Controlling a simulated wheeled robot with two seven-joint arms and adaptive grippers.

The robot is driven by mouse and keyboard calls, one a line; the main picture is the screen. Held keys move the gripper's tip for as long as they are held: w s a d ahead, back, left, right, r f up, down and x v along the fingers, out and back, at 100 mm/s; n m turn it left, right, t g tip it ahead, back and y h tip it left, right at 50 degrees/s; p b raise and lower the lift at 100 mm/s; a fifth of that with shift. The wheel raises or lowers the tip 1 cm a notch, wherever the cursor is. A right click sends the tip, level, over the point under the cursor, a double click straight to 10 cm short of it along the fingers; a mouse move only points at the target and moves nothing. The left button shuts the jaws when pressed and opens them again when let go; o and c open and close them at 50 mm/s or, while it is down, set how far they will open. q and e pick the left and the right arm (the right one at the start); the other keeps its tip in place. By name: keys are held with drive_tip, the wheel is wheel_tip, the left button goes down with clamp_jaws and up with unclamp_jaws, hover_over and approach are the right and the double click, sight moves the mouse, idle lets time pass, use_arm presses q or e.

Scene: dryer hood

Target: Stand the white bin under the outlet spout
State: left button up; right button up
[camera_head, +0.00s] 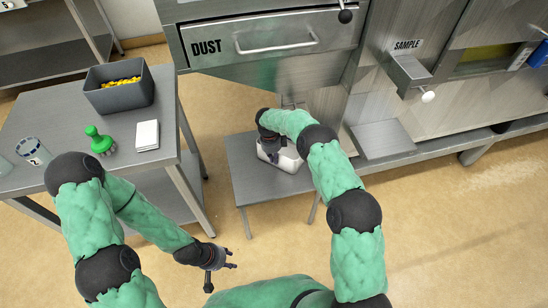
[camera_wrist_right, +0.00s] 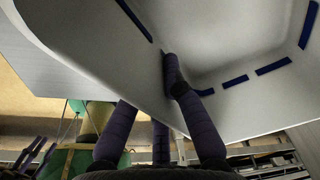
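The white bin (camera_head: 288,158) is at the small grey stand (camera_head: 262,190), below the DUST hood; my right arm hides much of it. I cannot tell whether its base touches the stand. My right gripper (camera_head: 268,148) is at the bin's left side. In the right wrist view its dark fingers (camera_wrist_right: 165,95) straddle the rim of the bin (camera_wrist_right: 225,55), one tip inside and others outside, appearing closed on the wall. Blue dashes mark the bin's inside. My left gripper (camera_head: 228,260) is open and empty over the floor. The outlet spout is not clearly visible.
The DUST drawer (camera_head: 270,42) is above the stand. A SAMPLE chute (camera_head: 410,72) and a grey shelf (camera_head: 383,139) are on the right. The left table (camera_head: 60,120) holds a grey box (camera_head: 120,98), green brush (camera_head: 100,142), white block (camera_head: 146,135) and cup (camera_head: 33,150).

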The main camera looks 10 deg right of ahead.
drive_tip(key=o, duration=0.5)
drive_tip(key=shift+r, duration=0.1)
drive_tip(key=shift+c, duration=0.2)
drive_tip(key=shift+o, duration=0.2)
